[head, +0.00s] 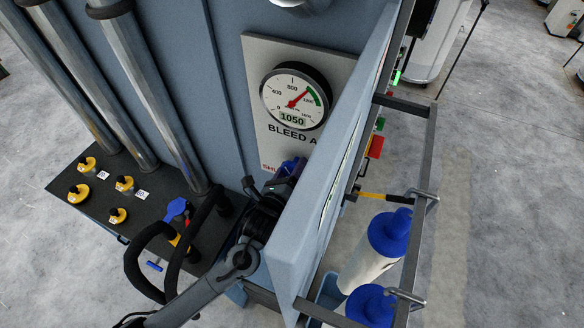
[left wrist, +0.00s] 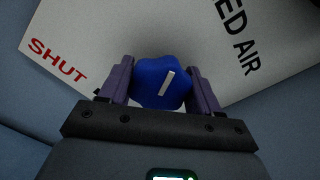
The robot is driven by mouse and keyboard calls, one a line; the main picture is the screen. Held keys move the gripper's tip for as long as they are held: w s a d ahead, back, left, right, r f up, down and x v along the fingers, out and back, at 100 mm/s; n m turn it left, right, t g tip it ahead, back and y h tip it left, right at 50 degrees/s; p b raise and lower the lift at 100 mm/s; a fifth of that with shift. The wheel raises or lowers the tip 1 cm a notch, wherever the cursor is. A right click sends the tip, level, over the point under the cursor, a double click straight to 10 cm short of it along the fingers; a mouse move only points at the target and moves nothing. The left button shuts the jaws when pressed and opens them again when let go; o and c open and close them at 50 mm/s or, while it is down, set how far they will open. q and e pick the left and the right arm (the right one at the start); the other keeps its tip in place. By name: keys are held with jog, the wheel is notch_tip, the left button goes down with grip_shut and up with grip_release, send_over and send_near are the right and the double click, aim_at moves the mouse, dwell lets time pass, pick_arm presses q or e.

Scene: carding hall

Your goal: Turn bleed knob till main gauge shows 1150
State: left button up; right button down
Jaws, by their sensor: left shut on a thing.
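The main gauge (head: 296,97) is a round white dial on a pale plate, with a red needle, a green arc and a digital readout of 1050. The plate below it reads "BLEED A" in the head view. The blue bleed knob (left wrist: 162,82) has a white pointer line that leans to the upper right in the left wrist view. My left gripper (left wrist: 162,86) is shut on the knob, one finger on each side. In the head view my left gripper (head: 284,178) is partly hidden by its own wrist and the open panel. My right gripper is not in view.
An open blue-grey door panel (head: 318,190) stands close to the right of my left arm. Blue-capped bottles (head: 390,232) sit in a rack beyond it. At left, a dark shelf (head: 60,187) holds yellow knobs (head: 78,193) below grey pipes (head: 120,90).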

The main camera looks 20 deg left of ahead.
pick_arm(q)
jog(key=shift+n, duration=0.3)
jog(key=shift+r+n+p, duration=0.1)
jog(key=shift+n+p, duration=0.45)
jog(key=shift+n, duration=0.35)
jog(key=n+p, duration=0.1)
jog(key=n, duration=0.6)
jog(key=shift+n+p, duration=0.3)
jog(key=shift+p, duration=0.05)
jog(key=shift+n, duration=1.2)
jog(key=o, duration=1)
